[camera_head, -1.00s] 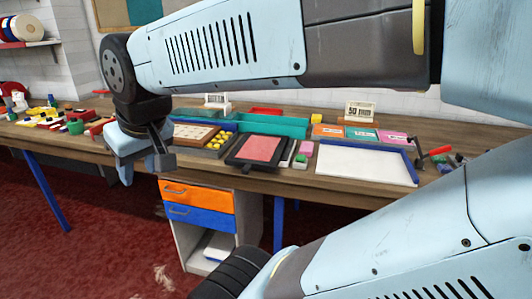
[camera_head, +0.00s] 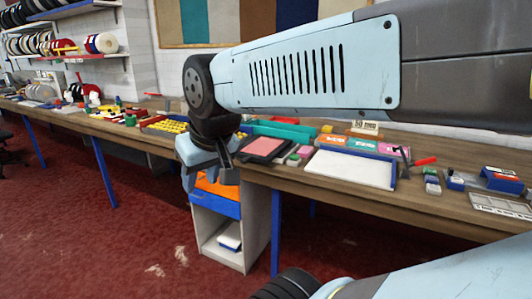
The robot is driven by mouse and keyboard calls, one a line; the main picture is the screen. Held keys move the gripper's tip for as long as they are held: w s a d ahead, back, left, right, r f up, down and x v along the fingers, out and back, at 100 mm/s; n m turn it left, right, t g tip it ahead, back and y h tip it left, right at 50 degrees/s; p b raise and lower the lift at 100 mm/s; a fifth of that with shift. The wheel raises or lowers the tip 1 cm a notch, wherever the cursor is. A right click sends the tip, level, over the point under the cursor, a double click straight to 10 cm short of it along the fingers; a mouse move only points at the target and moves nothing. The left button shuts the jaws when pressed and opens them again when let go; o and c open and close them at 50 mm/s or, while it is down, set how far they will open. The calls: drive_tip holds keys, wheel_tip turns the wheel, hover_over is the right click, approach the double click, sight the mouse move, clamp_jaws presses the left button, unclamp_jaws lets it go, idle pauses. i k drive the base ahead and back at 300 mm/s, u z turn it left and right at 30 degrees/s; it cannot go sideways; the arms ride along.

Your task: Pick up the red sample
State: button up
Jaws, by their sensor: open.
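A flat reddish-pink square (camera_head: 263,146), which may be the red sample, lies on a black tray (camera_head: 242,158) on the workbench. Other red items are on the bench, so I cannot tell for sure which one is the sample. My gripper (camera_head: 208,180) hangs at the bench's front edge, left of the black tray and in front of the drawer unit. It is open, with nothing seen between its fingers. My forearm hides part of the bench behind it.
The long wooden bench (camera_head: 440,203) crosses the view. A white board in a blue frame (camera_head: 350,168) lies right of the black tray, with small blocks between them. A drawer unit (camera_head: 257,225) stands below. Shelves of spools (camera_head: 90,45) are at the far left. The red floor in front is clear.

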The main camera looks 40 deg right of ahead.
sight(264, 149)
drive_tip(key=z, duration=0.5)
drive_tip(key=k, duration=0.1)
drive_tip(key=i, duration=1)
drive_tip(key=z, duration=0.1)
